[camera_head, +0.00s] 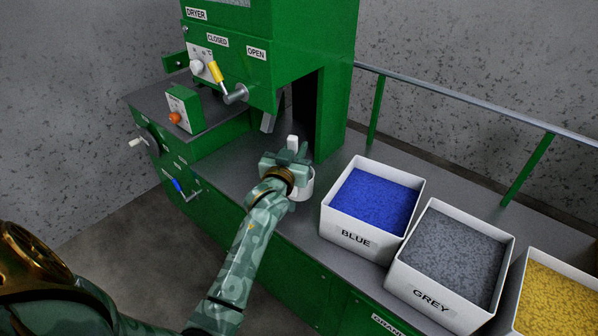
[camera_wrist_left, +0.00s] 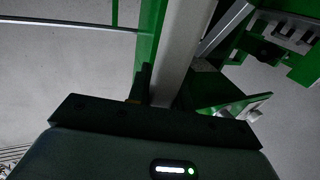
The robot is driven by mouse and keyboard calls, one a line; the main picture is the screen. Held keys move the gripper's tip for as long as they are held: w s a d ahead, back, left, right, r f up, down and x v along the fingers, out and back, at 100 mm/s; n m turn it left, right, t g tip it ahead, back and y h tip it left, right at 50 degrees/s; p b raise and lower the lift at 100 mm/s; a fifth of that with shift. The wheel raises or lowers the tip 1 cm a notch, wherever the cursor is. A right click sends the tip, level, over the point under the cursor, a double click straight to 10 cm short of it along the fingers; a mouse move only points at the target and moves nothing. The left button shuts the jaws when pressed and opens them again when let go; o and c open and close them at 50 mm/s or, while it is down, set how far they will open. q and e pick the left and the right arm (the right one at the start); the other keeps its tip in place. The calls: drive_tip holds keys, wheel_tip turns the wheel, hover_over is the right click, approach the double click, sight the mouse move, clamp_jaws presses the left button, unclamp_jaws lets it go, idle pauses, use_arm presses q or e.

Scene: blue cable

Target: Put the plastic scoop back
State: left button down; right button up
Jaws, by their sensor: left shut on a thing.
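My left gripper (camera_head: 289,155) is over the grey worktop in front of the green dryer, shut on a pale bar, which I take to be the handle of the plastic scoop (camera_head: 292,141). A short white end of it stands up past the fingers. In the left wrist view the pale bar (camera_wrist_left: 181,45) runs upward from between the fingers. A white rounded thing (camera_head: 304,189) shows beside my wrist, partly hidden by it. I cannot tell whether it is the scoop's bowl or a separate container. My right gripper is not in view.
White bins labelled BLUE (camera_head: 355,238) and GREY (camera_head: 432,291) stand right of my gripper, with a bin of yellow granules (camera_head: 556,292) beyond. The green dryer (camera_head: 335,70) rises behind, with a yellow-handled lever (camera_head: 215,71). A railing (camera_head: 450,100) runs along the back.

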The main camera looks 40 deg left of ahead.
use_arm(q)
wheel_tip(320, 180, down, 5)
drive_tip(key=shift+r+b, duration=0.15)
drive_tip(key=shift+b, duration=0.95)
drive_tip(key=c, duration=1.3)
unclamp_jaws()
drive_tip(key=shift+o, duration=0.2)
